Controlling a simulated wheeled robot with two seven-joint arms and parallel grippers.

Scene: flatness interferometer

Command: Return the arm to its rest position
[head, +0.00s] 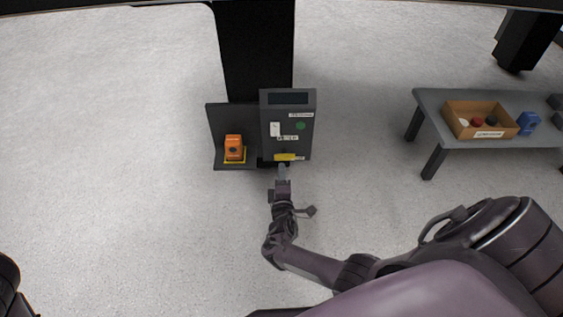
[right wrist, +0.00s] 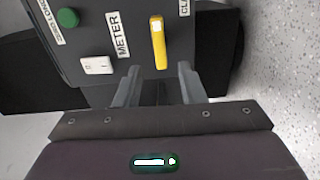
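My right gripper (head: 283,171) is just in front of the lower edge of a dark grey meter box (head: 288,112). In the right wrist view its two fingers (right wrist: 159,72) stand apart, with nothing held between them. A yellow lever (right wrist: 159,43) on the box face lies just beyond the fingertips, with a gap on either side; it also shows in the head view (head: 284,157). My right arm reaches forward from the lower right. Only a dark part of my left arm shows at the lower left corner; its gripper is out of view.
The box has a green button (head: 300,125) and a white switch (head: 275,129). An orange device (head: 233,147) stands on a dark shelf left of it. At right, a grey bench (head: 437,99) holds a cardboard tray (head: 460,107) and a blue object (head: 528,123). Floor is clear around.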

